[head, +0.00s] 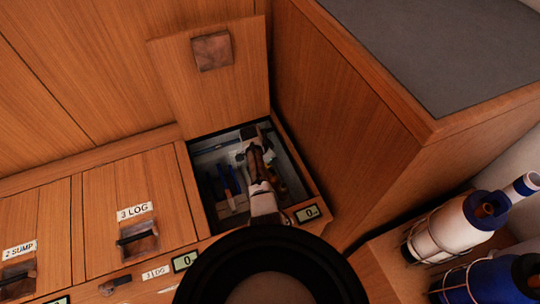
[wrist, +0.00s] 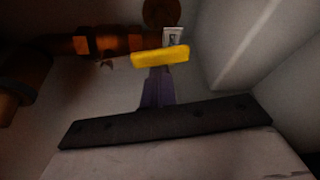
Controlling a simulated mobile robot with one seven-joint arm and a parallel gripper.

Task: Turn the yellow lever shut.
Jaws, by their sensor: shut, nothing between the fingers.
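The yellow lever (wrist: 160,57) shows in the wrist view as a short bar, lying nearly crosswise with its right end a little higher. A copper-brown pipe (wrist: 95,45) runs roughly the same way behind and left of it. My gripper (wrist: 157,72) is shut and empty. Its fingertips are just below the lever's middle in the picture; I cannot tell whether they touch. In the head view my arm reaches down into an open locker (head: 212,214) in the wooden bench. The lever cannot be made out clearly there.
The locker's raised lid (head: 215,85) stands behind the opening. Narrow walls surround my gripper, with a pale wall (wrist: 255,45) at right. Blue-handled tools (head: 228,180) lie inside. A wooden cabinet (head: 350,125) stands right. Bottles (head: 450,225) sit in racks at lower right.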

